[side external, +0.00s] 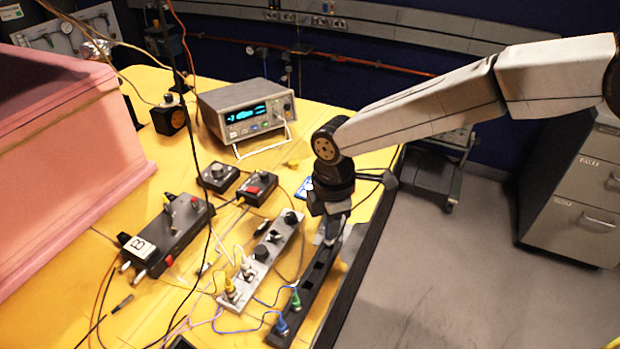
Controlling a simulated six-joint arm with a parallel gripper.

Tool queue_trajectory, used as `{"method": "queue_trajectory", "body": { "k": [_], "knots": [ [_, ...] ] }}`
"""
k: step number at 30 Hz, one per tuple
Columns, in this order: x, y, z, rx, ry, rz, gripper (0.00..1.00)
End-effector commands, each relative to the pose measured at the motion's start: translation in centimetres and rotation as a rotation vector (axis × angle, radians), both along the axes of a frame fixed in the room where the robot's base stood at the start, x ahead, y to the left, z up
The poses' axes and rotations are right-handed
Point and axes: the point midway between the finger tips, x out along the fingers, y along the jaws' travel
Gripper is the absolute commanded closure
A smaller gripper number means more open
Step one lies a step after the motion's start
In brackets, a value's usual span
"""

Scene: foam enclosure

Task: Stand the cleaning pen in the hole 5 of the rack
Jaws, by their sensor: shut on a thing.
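My gripper (331,212) points down over the far end of the black rack (312,283) near the table's right edge. It is shut on a slim pale piece, which I take to be the cleaning pen (331,231); it looks roughly upright, and the jaws hide most of it. The rack is a long black bar with a row of holes. A blue plug (282,326) and a green plug (296,300) stand in its near holes; the middle holes look empty. I cannot read hole numbers, nor tell whether the pen's tip is above or inside a hole.
A grey connector strip (262,254) with knobs and plugs lies left of the rack. A black box marked B (170,238), small control boxes (257,188) and a bench instrument (246,112) stand farther left and back. Loose cables cross the yellow table.

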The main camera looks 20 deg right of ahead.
Motion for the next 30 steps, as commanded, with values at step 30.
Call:
{"method": "queue_trajectory", "body": {
  "k": [30],
  "knots": [
    [0.0,0.0,-1.5,0.0,0.0,0.0,1.0]
  ]
}}
